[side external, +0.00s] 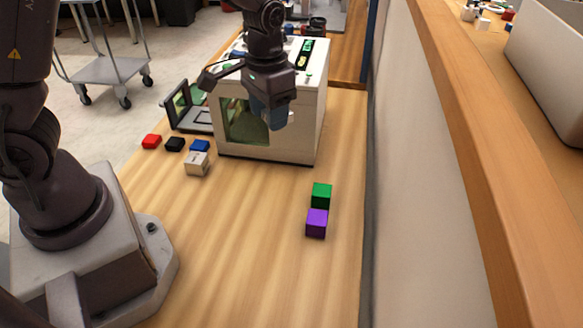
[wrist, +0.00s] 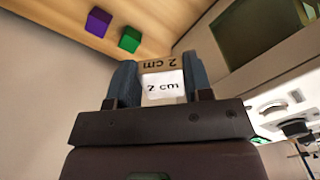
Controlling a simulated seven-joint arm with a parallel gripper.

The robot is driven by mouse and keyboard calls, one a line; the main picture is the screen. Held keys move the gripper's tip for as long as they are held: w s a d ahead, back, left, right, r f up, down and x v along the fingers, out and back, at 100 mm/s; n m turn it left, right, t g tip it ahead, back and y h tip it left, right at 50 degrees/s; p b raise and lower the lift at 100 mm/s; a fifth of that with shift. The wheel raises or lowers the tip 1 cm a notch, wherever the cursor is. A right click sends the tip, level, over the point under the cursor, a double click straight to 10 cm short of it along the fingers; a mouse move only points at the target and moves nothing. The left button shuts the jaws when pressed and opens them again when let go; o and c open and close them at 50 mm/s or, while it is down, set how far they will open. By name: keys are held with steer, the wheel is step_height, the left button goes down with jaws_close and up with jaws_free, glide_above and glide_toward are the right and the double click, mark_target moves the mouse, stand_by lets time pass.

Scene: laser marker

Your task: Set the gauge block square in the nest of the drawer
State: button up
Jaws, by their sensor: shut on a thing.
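My gripper (side external: 272,118) hangs at the front of the white laser marker (side external: 300,135), fingers down. In the side view the fingers hide the block.
Red (side external: 151,142), black (side external: 175,144) and blue (side external: 200,146) blocks lie left of the marker, with a whitish block (side external: 197,164) in front. Green (side external: 321,194) and purple (side external: 316,223) blocks lie at the right, near the wall (side external: 430,200). The middle of the table is clear.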

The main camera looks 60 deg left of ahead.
steer(key=shift+d+r, duration=0.15)
steer(key=shift+d, duration=0.45)
steer(key=shift+w+r, duration=0.1)
